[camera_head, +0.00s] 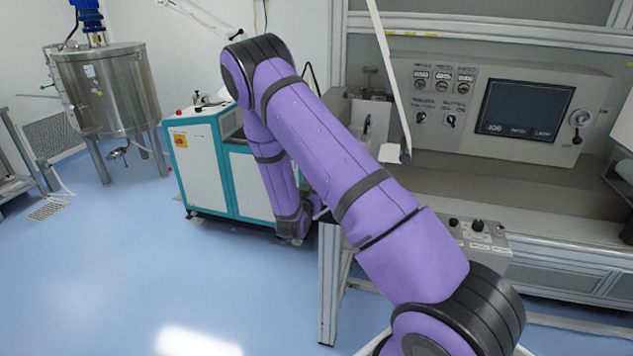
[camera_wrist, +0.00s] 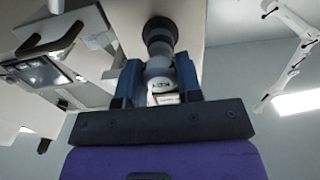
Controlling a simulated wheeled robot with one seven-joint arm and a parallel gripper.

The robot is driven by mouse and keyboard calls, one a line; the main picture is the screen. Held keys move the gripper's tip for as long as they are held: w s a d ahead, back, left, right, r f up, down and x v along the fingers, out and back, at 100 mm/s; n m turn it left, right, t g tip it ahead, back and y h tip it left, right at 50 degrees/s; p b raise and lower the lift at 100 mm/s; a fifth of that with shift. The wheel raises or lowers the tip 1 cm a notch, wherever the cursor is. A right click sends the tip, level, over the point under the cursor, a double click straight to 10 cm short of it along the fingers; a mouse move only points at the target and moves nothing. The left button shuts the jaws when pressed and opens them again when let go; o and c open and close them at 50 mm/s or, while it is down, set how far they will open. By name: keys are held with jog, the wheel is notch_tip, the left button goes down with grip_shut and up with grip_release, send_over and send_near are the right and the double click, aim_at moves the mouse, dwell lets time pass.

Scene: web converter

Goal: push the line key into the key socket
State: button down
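In the wrist view, my gripper (camera_wrist: 160,76) has its two dark blue fingers on either side of the line key (camera_wrist: 160,86), a pale grey and white piece lettered KEY. The key fills the gap between the fingers, so they look closed on it. A dark round key socket (camera_wrist: 160,32) lies straight beyond the fingertips, on a pale beige surface. The far end of the key reaches the socket's near rim; how deep it sits inside I cannot tell. In the head view, the gripper, key and socket do not show.
The machine's control panel (camera_head: 498,106) with screen and knobs stands at right, above a grey ledge. A teal and white cabinet (camera_head: 205,165) stands behind my arm. A steel tank (camera_head: 108,88) is at far left. The blue floor (camera_head: 110,270) at lower left is clear.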

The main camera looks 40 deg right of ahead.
jog(key=shift+s+a, duration=0.1)
jog(key=shift+a, duration=0.05)
jog(key=v, duration=0.8)
jog(key=shift+s+a, duration=0.15)
jog(key=shift+a, duration=0.05)
dwell(1.2)
